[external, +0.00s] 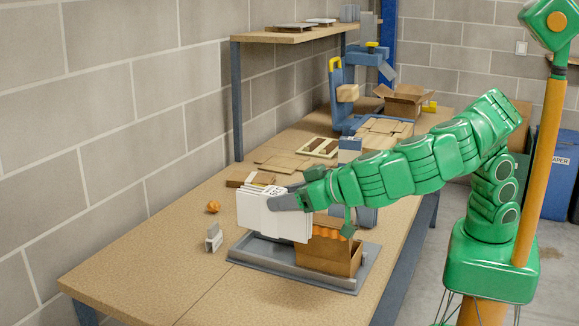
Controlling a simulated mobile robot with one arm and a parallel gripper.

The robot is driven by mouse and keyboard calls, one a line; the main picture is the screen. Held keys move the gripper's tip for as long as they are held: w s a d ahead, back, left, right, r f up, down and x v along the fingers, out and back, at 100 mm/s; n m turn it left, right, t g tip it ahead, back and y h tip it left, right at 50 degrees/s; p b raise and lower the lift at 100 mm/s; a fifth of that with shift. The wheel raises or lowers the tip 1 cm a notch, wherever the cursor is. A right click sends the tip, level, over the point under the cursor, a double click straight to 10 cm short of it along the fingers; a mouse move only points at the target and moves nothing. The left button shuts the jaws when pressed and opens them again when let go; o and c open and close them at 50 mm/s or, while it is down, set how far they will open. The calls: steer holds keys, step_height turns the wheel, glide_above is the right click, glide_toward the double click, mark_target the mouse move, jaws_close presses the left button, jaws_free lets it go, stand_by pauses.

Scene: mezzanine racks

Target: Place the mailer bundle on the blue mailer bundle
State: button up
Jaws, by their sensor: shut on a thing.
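A white mailer bundle (262,218) with a printed label on its top hangs upright above the grey tray (250,255) on the workbench. My gripper (283,202) is shut on this bundle, with a grey finger against its right side. I cannot single out the blue mailer bundle with certainty. A blue-grey block with a pale top (349,150) stands behind my arm, and another blue-grey piece (367,215) shows below the arm, partly hidden.
An open cardboard box (345,262) with orange contents stands on the tray, right of the bundle. A small orange item (213,207) and a grey holder (213,238) are to the left. Flat brown cartons (385,127) lie farther back. The bench's front left is clear.

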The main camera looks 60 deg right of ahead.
steer(key=w+d+m+g+h, duration=0.2)
steer(key=w+d+m+h, duration=0.15)
steer(key=d, duration=1.05)
steer(key=w+d+m+g+h, duration=0.15)
steer(key=d+m+h, duration=0.25)
steer(key=d, duration=1)
steer(key=s+d+m+g+h, duration=0.2)
steer(key=s+d+m, duration=0.1)
steer(key=d, duration=0.7)
steer(key=s+d+m+g+h, duration=0.2)
steer(key=s+d+m+g, duration=0.1)
steer(key=d, duration=0.7)
step_height(320, 180, down, 13)
steer(key=shift+w, duration=0.2)
steer(key=shift+f+t, duration=0.1)
steer(key=shift+t, duration=0.15)
steer(key=o, duration=1.1)
